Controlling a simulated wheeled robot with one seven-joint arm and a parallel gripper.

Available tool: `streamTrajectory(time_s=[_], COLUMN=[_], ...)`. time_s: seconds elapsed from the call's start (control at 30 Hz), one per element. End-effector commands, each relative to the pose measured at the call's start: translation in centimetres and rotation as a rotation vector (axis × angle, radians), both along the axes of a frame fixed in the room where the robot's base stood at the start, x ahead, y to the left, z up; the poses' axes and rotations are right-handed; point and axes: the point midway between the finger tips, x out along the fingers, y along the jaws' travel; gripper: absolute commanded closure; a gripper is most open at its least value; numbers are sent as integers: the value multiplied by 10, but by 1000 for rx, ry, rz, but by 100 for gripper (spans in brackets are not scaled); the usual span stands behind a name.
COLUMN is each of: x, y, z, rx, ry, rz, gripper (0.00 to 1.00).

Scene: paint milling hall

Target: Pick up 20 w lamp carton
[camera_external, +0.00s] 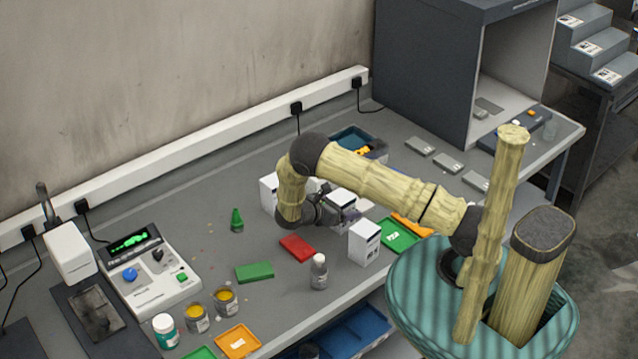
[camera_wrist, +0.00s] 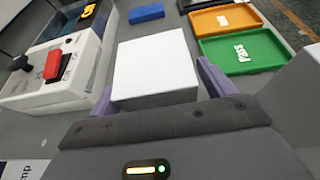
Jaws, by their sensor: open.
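A white carton (camera_wrist: 155,68) with a plain top sits between the two purple fingers of my open gripper (camera_wrist: 155,88) in the wrist view. In the external view my gripper (camera_external: 340,214) is low over the bench at a white carton (camera_external: 343,197), partly hidden by the arm. Another white carton (camera_external: 365,243) with a printed side stands in front, and one more carton (camera_external: 268,192) stands to the left behind my arm. A printed face (camera_wrist: 25,170) ending in "mp" shows at the wrist view's lower left. The wattage is not readable on any carton.
A green tray (camera_wrist: 241,55) and an orange tray (camera_wrist: 224,20) lie to the right in the wrist view. A white device with a red switch (camera_wrist: 57,65) is close on the left. A small bottle (camera_external: 319,272) and a red block (camera_external: 297,248) stand nearby on the bench.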

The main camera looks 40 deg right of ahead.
Motion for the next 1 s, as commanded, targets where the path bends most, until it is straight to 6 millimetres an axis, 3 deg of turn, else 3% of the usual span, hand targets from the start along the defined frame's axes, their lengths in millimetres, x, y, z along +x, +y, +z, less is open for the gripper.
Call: streamTrajectory(time_s=[0.17,0.43,0.77,1.0], x=[0,0,0,1], y=[1,1,0,2], z=[0,0,3,24], rx=[0,0,0,1], ry=[1,1,-1,-3], rz=[1,1,0,3], gripper=[18,68,68,68])
